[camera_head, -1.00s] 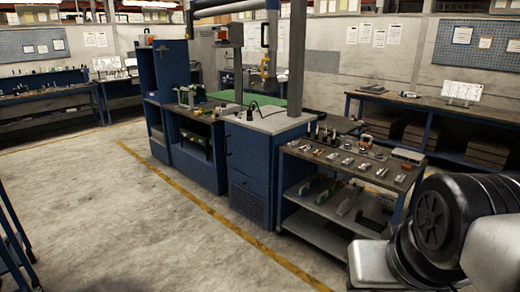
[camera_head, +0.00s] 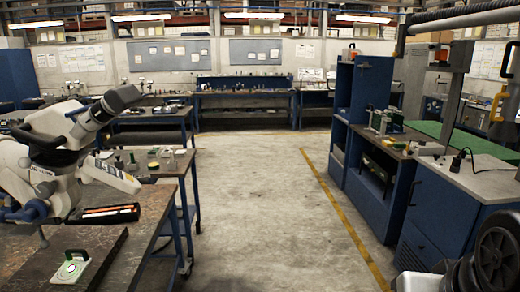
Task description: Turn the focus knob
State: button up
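A white microscope (camera_head: 45,165) stands on a workbench at the left edge, partly cut off by the frame. Its eyepiece tube (camera_head: 108,103) points up and right. A blue knob-like part (camera_head: 34,210) shows low on its near side; I cannot tell for sure that this is the focus knob. My gripper is out of view; only a dark rounded joint of my arm shows at the bottom right.
The microscope's workbench (camera_head: 152,212) also holds a dark board with a small white and green plate (camera_head: 72,269). A clear concrete aisle (camera_head: 255,220) runs down the middle. Blue cabinets (camera_head: 362,185) line the right side. More benches stand at the back.

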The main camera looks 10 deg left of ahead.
aim_at(44, 190)
jog(key=i+j+u, duration=0.1)
jog(key=i+u, duration=0.65)
jog(key=i+l+u, duration=0.2)
jog(key=i+u, duration=0.2)
jog(key=i+j+u, duration=0.15)
jog(key=u, duration=0.3)
jog(key=i+u, duration=0.7)
jog(key=u, duration=0.2)
jog(key=k+u, duration=0.1)
jog(key=k, duration=0.15)
jog(key=i, duration=0.35)
